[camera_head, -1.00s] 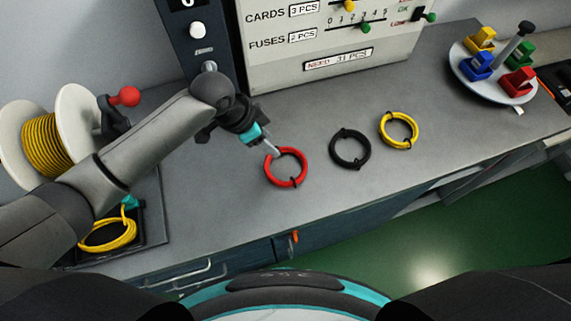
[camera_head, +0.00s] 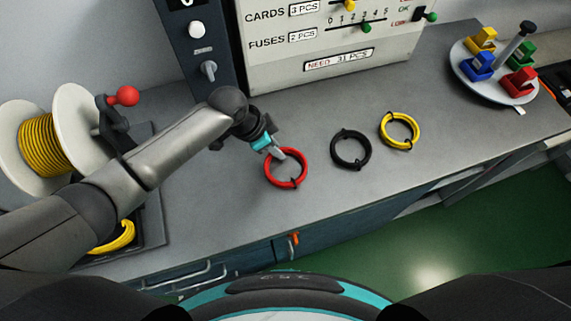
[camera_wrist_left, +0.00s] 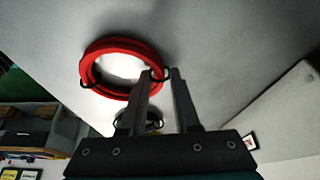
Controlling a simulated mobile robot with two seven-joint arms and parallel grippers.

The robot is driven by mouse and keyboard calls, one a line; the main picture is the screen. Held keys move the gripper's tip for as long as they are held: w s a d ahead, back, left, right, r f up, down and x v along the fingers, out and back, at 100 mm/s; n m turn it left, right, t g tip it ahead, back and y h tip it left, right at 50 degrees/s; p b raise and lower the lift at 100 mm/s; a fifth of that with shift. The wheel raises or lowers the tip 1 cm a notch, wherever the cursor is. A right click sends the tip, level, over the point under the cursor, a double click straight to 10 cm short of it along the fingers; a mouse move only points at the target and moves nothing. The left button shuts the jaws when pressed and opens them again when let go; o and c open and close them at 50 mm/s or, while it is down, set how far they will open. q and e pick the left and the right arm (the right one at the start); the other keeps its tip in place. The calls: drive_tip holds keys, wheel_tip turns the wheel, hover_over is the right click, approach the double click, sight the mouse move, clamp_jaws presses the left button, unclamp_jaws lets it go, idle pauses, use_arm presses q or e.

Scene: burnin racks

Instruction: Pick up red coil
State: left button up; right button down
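The red coil (camera_head: 286,182) lies flat on the grey bench, with dark ties around it. My left gripper (camera_head: 282,154) is at the coil's far side, its fingertips over or at the ring there. In the left wrist view the fingers of my left gripper (camera_wrist_left: 160,76) are a little apart, close to one dark tie of the red coil (camera_wrist_left: 122,44). The gap between the fingertips is narrow, and I cannot tell whether they touch the coil. My right gripper is not in view.
A black coil (camera_head: 350,164) and a yellow coil (camera_head: 399,144) lie to the right on the bench (camera_head: 225,222). A wire spool (camera_head: 45,147) stands at the left. A round plate with coloured blocks (camera_head: 510,92) is at the far right. A panel (camera_head: 330,75) rises behind.

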use_arm(q)
clamp_jaws()
drive_tip(key=shift+r, duration=0.15)
idle(0.4)
